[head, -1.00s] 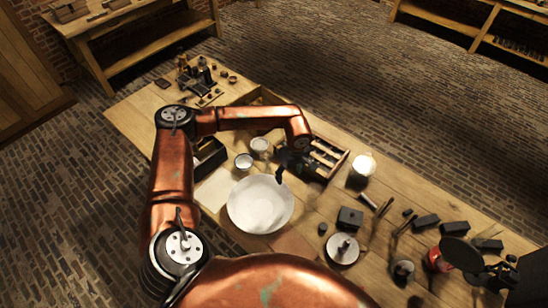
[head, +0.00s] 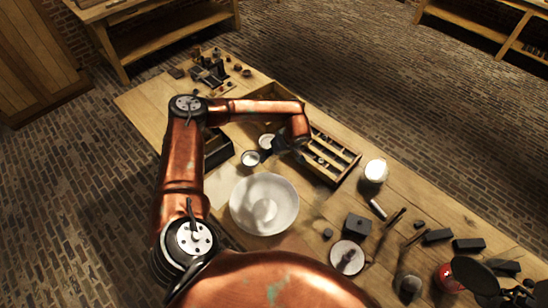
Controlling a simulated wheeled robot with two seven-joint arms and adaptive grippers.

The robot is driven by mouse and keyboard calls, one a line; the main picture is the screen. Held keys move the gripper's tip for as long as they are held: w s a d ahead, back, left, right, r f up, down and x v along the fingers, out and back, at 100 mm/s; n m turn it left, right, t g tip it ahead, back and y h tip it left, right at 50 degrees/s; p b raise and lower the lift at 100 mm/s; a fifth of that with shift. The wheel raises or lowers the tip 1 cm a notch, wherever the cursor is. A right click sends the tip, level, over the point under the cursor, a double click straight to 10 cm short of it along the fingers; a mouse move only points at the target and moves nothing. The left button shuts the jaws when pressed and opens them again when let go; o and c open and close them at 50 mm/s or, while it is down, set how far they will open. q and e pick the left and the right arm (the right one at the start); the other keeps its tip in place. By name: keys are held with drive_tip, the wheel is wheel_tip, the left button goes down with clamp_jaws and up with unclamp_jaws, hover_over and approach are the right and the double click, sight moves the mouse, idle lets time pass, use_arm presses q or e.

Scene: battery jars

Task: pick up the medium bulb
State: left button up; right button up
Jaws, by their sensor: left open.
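I cannot single out a medium bulb for certain. A pale rounded shape (head: 264,210) shows in the middle of the white bowl (head: 246,190), too faint to name. A bright white, rounded thing (head: 376,170) stands right of the compartment tray (head: 345,173). The wooden tray holds small items too small to tell. My left gripper (head: 272,153) is dark, open and partly hidden by its wrist. It hangs above the table between the tray and two small pale cups (head: 250,158), behind the bowl.
A dark open box (head: 217,150) stands behind my left forearm. Small bottles and parts (head: 209,70) crowd the far left end. A dark block (head: 357,226), a round plate with a post (head: 348,257) and several dark blocks (head: 438,236) lie front right. The table's far right edge has free room.

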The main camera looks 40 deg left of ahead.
use_arm(q)
drive_tip(key=c, duration=1)
drive_tip(key=shift+c, duration=0.2)
use_arm(e)
drive_tip(key=shift+s, duration=0.3)
drive_tip(key=shift+a, duration=0.1)
use_arm(q)
drive_tip(key=shift+r, duration=0.15)
use_arm(e)
drive_tip(key=shift+w, duration=0.1)
